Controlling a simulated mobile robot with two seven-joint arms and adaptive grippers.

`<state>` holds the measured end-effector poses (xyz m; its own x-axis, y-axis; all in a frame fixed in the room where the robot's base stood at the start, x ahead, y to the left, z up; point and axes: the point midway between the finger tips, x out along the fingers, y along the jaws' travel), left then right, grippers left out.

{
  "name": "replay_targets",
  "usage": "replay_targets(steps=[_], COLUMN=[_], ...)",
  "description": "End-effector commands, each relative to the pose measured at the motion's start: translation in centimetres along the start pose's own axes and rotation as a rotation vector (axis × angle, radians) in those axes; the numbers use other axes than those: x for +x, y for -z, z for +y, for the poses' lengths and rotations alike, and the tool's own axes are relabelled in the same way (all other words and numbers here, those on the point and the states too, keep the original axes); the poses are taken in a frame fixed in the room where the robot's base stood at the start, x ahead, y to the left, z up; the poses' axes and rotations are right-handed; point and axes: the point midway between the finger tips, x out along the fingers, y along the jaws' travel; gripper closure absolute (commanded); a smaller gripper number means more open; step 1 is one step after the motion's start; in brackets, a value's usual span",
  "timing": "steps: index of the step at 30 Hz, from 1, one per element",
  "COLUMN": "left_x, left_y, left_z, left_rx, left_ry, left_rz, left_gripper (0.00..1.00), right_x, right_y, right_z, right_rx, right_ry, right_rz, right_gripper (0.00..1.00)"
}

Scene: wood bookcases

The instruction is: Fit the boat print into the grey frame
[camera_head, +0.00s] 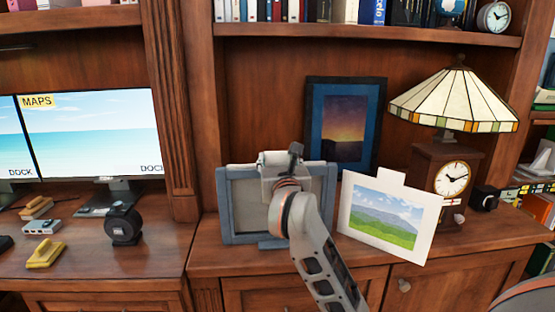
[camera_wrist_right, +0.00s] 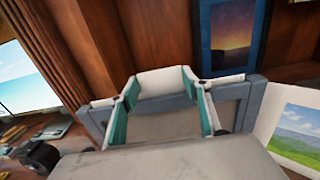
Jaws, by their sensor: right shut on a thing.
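The grey frame (camera_head: 228,219) stands upright on the desk, with a plain grey inside. It also shows in the right wrist view (camera_wrist_right: 254,93). My right gripper (camera_head: 280,160) is at the frame's top edge. In the right wrist view my right gripper (camera_wrist_right: 164,97) has its teal-padded fingers on either side of a white piece (camera_wrist_right: 163,81), which rises above the frame's top bar. No boat picture is visible, so I cannot tell whether this piece belongs to the boat print. My arm hides the middle of the frame. My left gripper is not in view.
A white-bordered landscape print (camera_head: 385,220) with a top tab leans right of the frame. A dark blue framed sunset picture (camera_head: 343,88) stands behind. A lamp (camera_head: 455,98) and a clock (camera_head: 452,182) are further right. Screens (camera_head: 96,130) and small objects fill the left desk.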

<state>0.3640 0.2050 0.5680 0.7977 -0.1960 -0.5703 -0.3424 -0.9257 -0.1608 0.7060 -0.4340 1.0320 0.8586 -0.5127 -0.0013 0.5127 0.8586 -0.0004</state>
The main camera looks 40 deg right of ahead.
Motion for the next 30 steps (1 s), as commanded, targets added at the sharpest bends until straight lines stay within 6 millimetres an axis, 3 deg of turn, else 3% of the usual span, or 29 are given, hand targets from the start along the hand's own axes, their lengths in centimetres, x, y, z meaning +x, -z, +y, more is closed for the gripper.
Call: replay_targets(steps=[17, 18, 20, 30], left_x=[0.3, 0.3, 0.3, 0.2], left_y=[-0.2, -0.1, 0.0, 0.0], left_z=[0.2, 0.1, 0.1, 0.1], left_rx=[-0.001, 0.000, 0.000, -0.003], left_ry=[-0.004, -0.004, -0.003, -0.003], left_rz=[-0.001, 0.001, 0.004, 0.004], left_gripper=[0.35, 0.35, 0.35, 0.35], right_x=[0.0, 0.0, 0.0, -0.1], right_y=[1.4, 1.4, 1.3, 1.3], right_z=[0.0, 0.0, 0.0, 0.0], right_rx=[0.000, 0.000, 0.000, 0.000], right_ry=[0.000, 0.000, 0.000, 0.000], right_rz=[0.001, 0.000, -0.001, 0.000], right_gripper=[0.77, 0.47, 0.33, 0.33])
